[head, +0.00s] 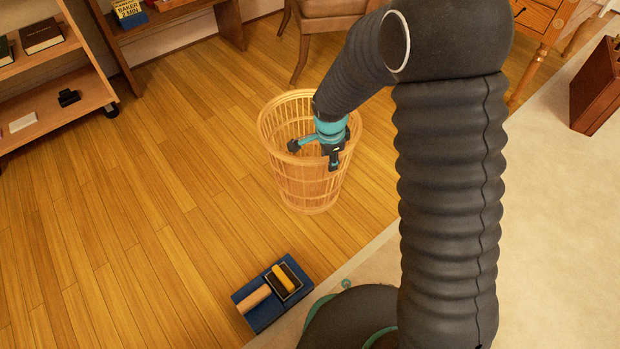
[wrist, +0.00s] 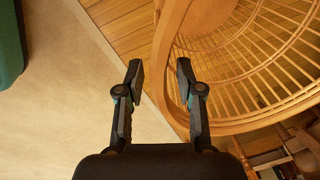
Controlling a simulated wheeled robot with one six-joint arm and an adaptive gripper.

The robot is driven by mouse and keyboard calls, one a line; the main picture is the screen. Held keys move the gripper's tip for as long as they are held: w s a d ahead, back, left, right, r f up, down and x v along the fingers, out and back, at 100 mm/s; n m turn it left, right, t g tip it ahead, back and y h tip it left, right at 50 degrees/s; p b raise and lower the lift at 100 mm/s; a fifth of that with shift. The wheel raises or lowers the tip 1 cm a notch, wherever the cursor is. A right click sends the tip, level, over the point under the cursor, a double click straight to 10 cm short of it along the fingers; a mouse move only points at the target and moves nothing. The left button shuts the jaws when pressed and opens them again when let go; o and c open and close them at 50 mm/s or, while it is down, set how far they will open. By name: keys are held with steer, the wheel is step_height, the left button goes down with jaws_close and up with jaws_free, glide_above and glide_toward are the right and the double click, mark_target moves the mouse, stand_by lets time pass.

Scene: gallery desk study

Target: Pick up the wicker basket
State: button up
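The wicker basket (head: 306,187) stands upright on the wood floor near the middle of the head view. It is round, tan, open-topped and made of slats. My gripper (head: 314,154) is at its rim on the near right side, with the fingers spread. In the wrist view the basket's rim (wrist: 240,126) and slatted inside fill the upper right. My gripper (wrist: 159,76) is open there, with one finger outside the rim and the other over the basket's opening. The rim runs between them. I cannot tell whether either finger touches it.
A blue box with a roller-like item (head: 272,292) lies on the floor in front. A shelf (head: 60,95) stands at the left and a brown chair (head: 335,22) behind the basket. A brown case (head: 597,87) is at the right on the pale rug (head: 550,220). Floor left of the basket is clear.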

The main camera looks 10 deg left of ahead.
mark_target(327, 170)
steer(key=f, duration=0.3)
steer(key=w+f, duration=0.1)
steer(key=shift+a+f+b, duration=0.2)
steer(key=shift+f+b, duration=0.1)
steer(key=shift+f, duration=0.1)
steer(key=shift+f+b, duration=0.25)
steer(key=shift+b, duration=0.25)
stand_by(0.5)
steer(key=shift+s, duration=0.1)
jaws_close()
steer(key=shift+r, duration=0.1)
